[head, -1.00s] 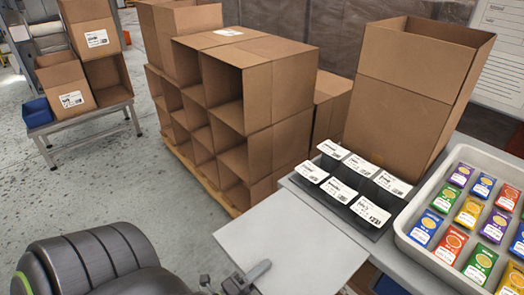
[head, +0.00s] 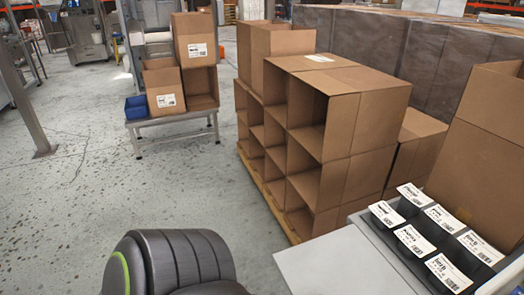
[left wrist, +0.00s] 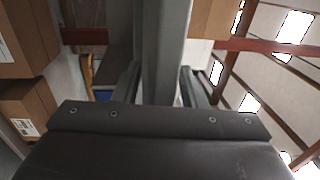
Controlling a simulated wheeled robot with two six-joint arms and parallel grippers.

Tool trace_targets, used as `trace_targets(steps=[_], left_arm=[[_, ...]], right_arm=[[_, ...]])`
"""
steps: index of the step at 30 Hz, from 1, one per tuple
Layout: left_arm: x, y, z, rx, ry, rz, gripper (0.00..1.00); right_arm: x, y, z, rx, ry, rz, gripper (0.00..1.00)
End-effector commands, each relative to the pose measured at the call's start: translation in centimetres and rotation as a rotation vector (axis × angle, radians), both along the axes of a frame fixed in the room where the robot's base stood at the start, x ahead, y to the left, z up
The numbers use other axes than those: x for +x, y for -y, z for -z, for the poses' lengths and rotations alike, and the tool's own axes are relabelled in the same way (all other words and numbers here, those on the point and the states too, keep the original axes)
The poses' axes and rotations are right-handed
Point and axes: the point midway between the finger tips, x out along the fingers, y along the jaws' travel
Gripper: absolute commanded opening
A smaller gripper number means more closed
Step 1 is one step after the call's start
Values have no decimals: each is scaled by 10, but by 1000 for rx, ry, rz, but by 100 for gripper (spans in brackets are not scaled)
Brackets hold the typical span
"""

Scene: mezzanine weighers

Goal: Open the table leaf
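The table leaf (head: 340,265) is a flat light grey panel at the bottom right of the head view, beside the weighing bench. Its near part is cut off by the frame. My left arm shows at the bottom of the head view; its gripper is out of frame there. In the left wrist view the two fingers of my left gripper (left wrist: 160,85) lie close against both sides of a long grey bar (left wrist: 166,35), which looks like the leaf's edge. Contact at the fingertips is partly hidden. My right gripper is in no view.
Open cardboard boxes (head: 345,105) are stacked on a pallet beyond the leaf. A black tray (head: 440,245) with white labels and a tall carton (head: 480,150) stand at the right. A stand (head: 175,118) with boxes and a blue bin is further left.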

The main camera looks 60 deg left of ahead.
Motion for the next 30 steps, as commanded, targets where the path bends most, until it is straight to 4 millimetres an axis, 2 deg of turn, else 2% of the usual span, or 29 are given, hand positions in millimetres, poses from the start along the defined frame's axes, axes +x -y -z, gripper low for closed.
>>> trace_targets(steps=[12, 18, 24, 30], left_arm=[[-94, -8, 18, 0, -2, 1, 38], [-134, -11, 21, 1, 2, 1, 38], [-155, -13, 22, 1, 5, 2, 38], [-159, -13, 21, 0, 8, 2, 38]], right_arm=[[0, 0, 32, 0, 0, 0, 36], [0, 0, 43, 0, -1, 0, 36], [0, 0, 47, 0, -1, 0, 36], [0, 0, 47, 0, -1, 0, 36]])
